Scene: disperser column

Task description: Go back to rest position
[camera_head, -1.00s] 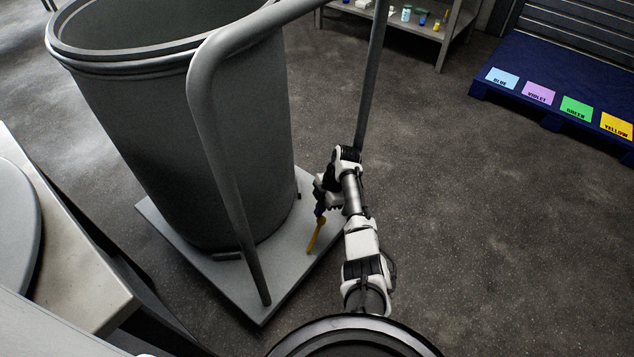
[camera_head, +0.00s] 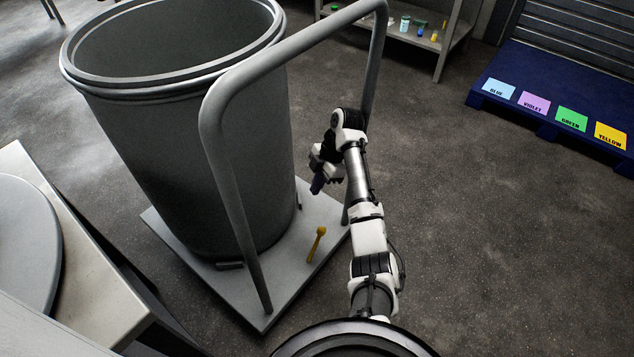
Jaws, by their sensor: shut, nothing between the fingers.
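My gripper (camera_head: 317,184) is shut and empty. It hangs inside the opening of the trolley's handle frame, above the platform. My white and black arm reaches up from the bottom of the picture to it. A small yellow tool-like piece with a round end (camera_head: 317,244) stands out from the trolley's platform (camera_head: 287,284), below my gripper and apart from it. The large grey drum (camera_head: 190,160) stands on the platform, left of my gripper.
The grey tubular handle (camera_head: 213,125) rises close around my arm and gripper. A pale table (camera_head: 75,245) is at left. A blue pallet (camera_head: 560,75) with colour cards and a shelf (camera_head: 455,35) stand at the back right. The floor right of my arm is clear.

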